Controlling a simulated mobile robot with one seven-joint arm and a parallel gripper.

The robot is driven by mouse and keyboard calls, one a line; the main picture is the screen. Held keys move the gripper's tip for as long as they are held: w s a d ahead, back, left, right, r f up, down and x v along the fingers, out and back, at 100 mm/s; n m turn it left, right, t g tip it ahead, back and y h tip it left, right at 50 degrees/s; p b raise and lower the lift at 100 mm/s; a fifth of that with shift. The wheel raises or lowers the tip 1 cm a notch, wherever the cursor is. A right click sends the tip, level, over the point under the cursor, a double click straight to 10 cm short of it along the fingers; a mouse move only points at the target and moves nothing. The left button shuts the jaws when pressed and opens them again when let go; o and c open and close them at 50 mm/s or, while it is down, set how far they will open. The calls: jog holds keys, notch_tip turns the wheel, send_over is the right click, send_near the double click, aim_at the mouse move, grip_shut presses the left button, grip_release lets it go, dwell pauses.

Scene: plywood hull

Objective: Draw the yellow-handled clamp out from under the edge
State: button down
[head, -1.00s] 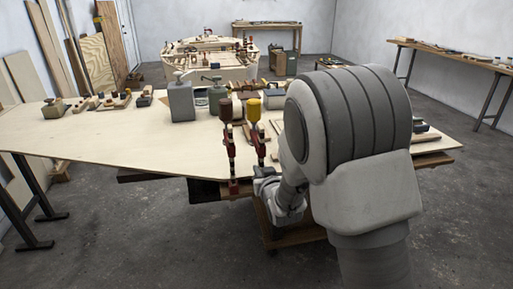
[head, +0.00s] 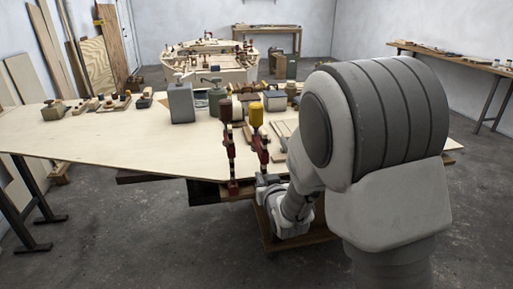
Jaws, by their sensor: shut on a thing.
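The yellow-handled clamp (head: 260,141) stands upright at the front edge of the plywood sheet (head: 120,140), its yellow handle on top and its red and dark body below. My gripper (head: 267,181) is at the clamp's lower end, below the sheet's edge, shut on it. The fingertips are small and partly hidden. A second clamp (head: 229,150) with a brown-red handle stands close beside it on the left, at the same edge. Whether the yellow-handled clamp's lower jaw is still under the edge cannot be told.
Wood blocks lie on the sheet at the left back. My arm hides part of the sheet's right side. The floor in front of the edge is open, with a low wooden stand (head: 285,239) under my gripper.

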jog(key=shift+r, duration=0.1)
jog(key=shift+s+d+b, duration=0.2)
jog(key=shift+s+b, duration=0.05)
jog(key=shift+s, duration=0.55)
jog(key=shift+s+d+b, duration=0.25)
jog(key=shift+s, duration=0.5)
jog(key=shift+s+d+b, duration=0.2)
jog(key=shift+s+b, duration=0.05)
jog(key=shift+s, duration=0.55)
jog(key=shift+b, duration=0.4)
notch_tip(320, 180, up, 17)
jog(key=p, duration=1)
